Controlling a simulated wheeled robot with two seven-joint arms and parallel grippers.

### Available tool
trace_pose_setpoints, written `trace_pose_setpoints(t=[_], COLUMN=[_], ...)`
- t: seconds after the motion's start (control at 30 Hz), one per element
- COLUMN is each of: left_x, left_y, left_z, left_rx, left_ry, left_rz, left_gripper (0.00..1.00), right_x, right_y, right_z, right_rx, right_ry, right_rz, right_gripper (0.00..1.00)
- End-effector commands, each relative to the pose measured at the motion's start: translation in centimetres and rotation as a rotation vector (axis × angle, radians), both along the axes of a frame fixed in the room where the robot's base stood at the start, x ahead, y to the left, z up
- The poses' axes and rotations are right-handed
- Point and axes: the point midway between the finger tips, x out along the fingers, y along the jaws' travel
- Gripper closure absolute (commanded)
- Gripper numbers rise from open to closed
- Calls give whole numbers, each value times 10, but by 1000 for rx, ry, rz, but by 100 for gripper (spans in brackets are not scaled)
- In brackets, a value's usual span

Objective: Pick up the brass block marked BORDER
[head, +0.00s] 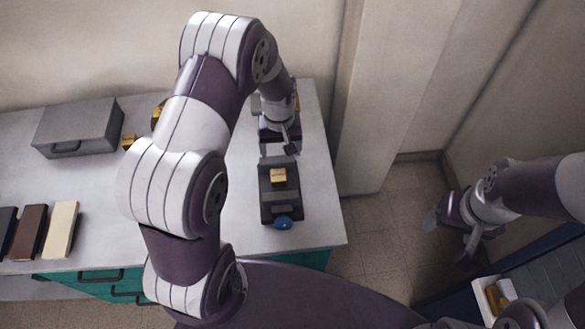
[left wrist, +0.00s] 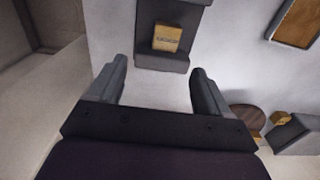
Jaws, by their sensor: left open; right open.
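A brass block (head: 279,175) sits on a dark grey stand (head: 268,208) with a blue knob at its front. In the left wrist view the block (left wrist: 167,38) shows dark lettering too small to read, so I cannot tell whether it says BORDER. My left gripper (head: 278,150) is open and empty, just behind the block in the head view. In the left wrist view the block lies beyond the gap between the fingertips (left wrist: 158,68), apart from them. My right gripper (head: 449,234) is open and empty, off to the right above the floor.
More brass pieces (head: 128,142) lie by a grey case (head: 78,127) at the back left. Dark, brown and cream slabs (head: 61,230) lie at the front left. A white tray (head: 481,297) with a brass piece stands at lower right.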

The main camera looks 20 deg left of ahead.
Motion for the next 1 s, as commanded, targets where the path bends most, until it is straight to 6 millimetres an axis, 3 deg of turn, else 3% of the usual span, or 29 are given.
trace_pose_setpoints(t=[0.3, 0.47, 0.63, 0.73, 0.93, 0.97, 1.0], left_x=[-2, -3, -4, -4, -3, -3, -3], left_y=[0, 2, 4, 4, 4, 4, 4], left_z=[-62, -79, -112, -122, -124, -124, -124], left_rx=[0, 0, 0, 0, 0, 0, -1], left_ry=[3, 4, 3, 0, -1, -1, 0], left_rz=[8, 8, 8, 7, 7, 7, 7], left_gripper=[21, 21, 21, 21, 21, 28, 41], right_x=[0, 0, 0, 0, 0, 0, 0], right_y=[0, 0, 0, 0, 0, 0, 0], right_z=[15, 23, 34, 35, 34, 34, 34], right_rx=[0, 0, 0, 0, 0, 0, 0], right_ry=[0, 0, -1, 0, 0, 0, 0], right_rz=[0, 0, 0, 0, 0, 0, 0], right_gripper=[24, 24, 24, 24, 24, 24, 24])
